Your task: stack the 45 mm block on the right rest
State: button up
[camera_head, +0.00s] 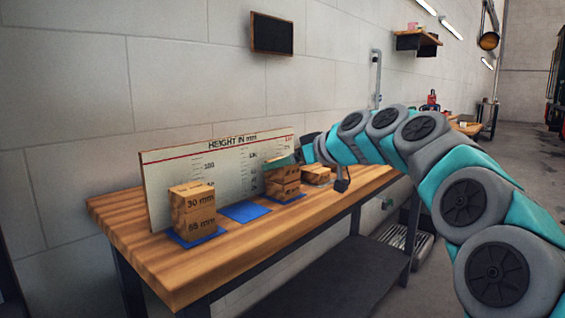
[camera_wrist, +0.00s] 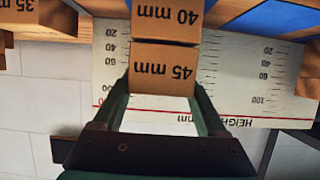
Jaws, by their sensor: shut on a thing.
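The 45 mm block (camera_wrist: 163,71) is a wooden cube in my gripper (camera_wrist: 163,88), whose two green fingers are shut on its sides. It sits on the 40 mm block (camera_wrist: 166,22), with only a thin seam between them in the upside-down wrist view. In the head view the upper block (camera_head: 283,174) and lower block (camera_head: 284,190) form a roughly aligned stack on the right blue rest (camera_head: 298,198). My gripper (camera_head: 287,160) is at the top of this stack, partly hidden by my wrist.
The left stack, 30 mm block (camera_head: 196,203) over 55 mm block (camera_head: 194,222), stands on its blue rest (camera_head: 176,237). The middle blue rest (camera_head: 245,212) is bare. A height board (camera_head: 225,172) stands close behind. Low wooden blocks (camera_head: 316,175) lie right. The bench front is clear.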

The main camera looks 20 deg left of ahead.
jog(key=o, duration=1.4)
jog(key=shift+r+p, duration=0.45)
jog(key=shift+r, duration=0.45)
jog(key=shift+r, duration=0.3)
jog(key=shift+r, duration=0.1)
jog(key=shift+r+p, duration=1.45)
jog(key=shift+r, duration=1)
